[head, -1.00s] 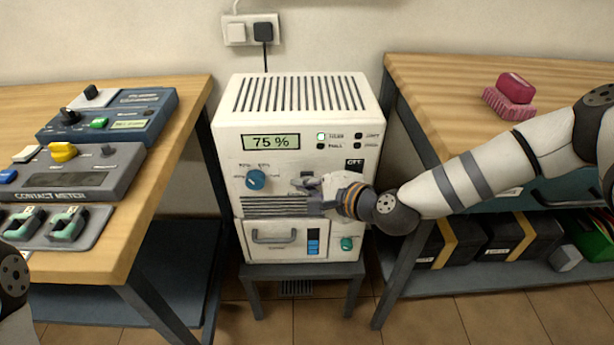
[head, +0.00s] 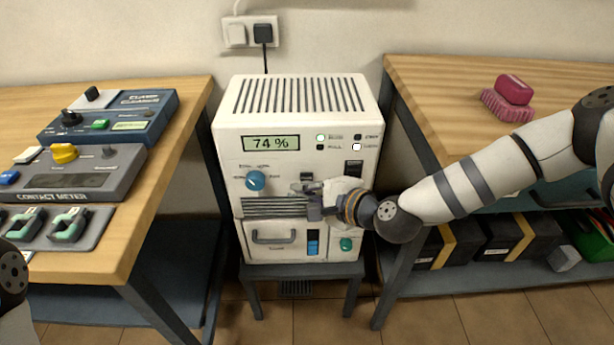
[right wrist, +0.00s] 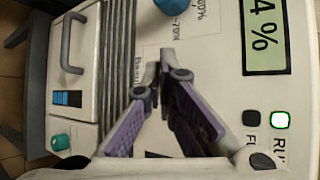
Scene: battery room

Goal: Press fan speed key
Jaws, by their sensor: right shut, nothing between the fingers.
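The white charger cabinet (head: 228,155) stands on a low stand, with a display (head: 271,143) reading 74 %, small lamps and a blue knob (head: 256,180). My right gripper (head: 312,192) is shut and empty, its fingertips close in front of the cabinet's face, right of the knob. In the right wrist view the fingertips (right wrist: 157,70) meet over the white panel beside partly covered lettering. I cannot tell whether they touch it. No key clearly marked fan speed shows; the gripper hides part of the panel. My left gripper is out of view.
A lower panel holds a handle (head: 273,238), a blue switch (head: 313,241) and a green knob (head: 346,244). A wooden bench with meters (head: 75,180) stands left.

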